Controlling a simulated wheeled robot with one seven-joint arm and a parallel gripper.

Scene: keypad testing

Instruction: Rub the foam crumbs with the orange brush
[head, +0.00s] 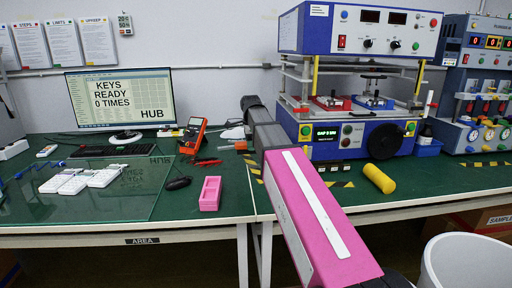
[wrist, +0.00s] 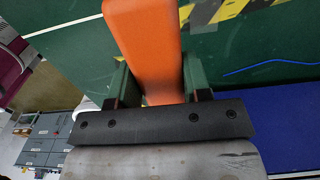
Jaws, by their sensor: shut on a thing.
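The orange brush (wrist: 148,40) fills the upper middle of the wrist view. My gripper (wrist: 155,88) is shut on it, with a dark green finger on each side. I cannot make out any foam crumbs in either view.
A blue test machine (head: 352,125) stands at the back right. White keypads (head: 82,180) rest on a glass sheet (head: 140,205) at left. A multimeter (head: 193,135) stands near the monitor (head: 120,98).

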